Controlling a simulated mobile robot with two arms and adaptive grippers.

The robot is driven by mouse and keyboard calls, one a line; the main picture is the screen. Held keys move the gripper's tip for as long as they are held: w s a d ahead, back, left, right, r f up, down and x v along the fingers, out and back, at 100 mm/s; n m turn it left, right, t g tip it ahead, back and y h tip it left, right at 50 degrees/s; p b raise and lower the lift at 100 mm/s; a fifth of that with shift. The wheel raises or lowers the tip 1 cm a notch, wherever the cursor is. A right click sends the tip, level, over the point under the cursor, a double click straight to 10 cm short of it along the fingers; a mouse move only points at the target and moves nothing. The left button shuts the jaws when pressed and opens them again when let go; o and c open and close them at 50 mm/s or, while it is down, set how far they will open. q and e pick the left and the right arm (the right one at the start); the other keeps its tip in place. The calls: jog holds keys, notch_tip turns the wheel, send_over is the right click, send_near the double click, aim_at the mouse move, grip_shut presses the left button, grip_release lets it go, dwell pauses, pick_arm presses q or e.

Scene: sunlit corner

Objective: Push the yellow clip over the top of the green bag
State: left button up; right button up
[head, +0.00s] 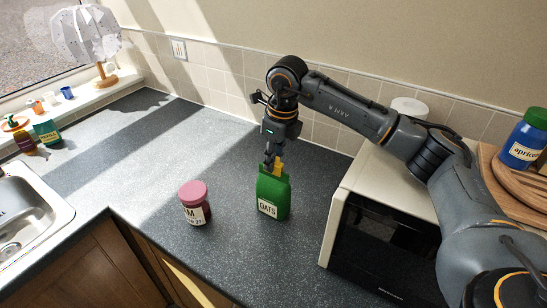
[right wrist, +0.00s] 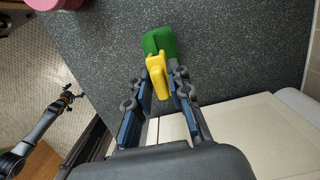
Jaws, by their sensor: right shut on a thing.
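The green bag (head: 273,194), labelled OATS, stands upright on the dark worktop to the left of the microwave. The yellow clip (head: 279,166) is at the bag's top edge, below my right gripper (head: 272,161). My right gripper points down and is shut on the clip. In the right wrist view the clip (right wrist: 158,74) lies between the two fingers, in front of the green bag (right wrist: 160,42). I cannot tell how far the clip sits over the bag's top. My left gripper (right wrist: 68,98) shows small in the right wrist view, away from the bag; its jaw state is unclear.
A jar with a pink lid (head: 195,203) stands left of the bag. The microwave (head: 385,190) is close on the right. A blue jar with a green lid (head: 525,139) stands on round wooden boards at far right.

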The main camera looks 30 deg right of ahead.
jog(key=shift+f+b, duration=0.45)
jog(key=shift+f, duration=0.15)
dwell(0.5)
dwell(0.3)
jog(key=o, duration=1.3)
jog(key=shift+o, duration=0.2)
jog(key=shift+r+p, duration=2.2)
jog(key=shift+r, duration=1.4)
jog(key=shift+f, duration=0.15)
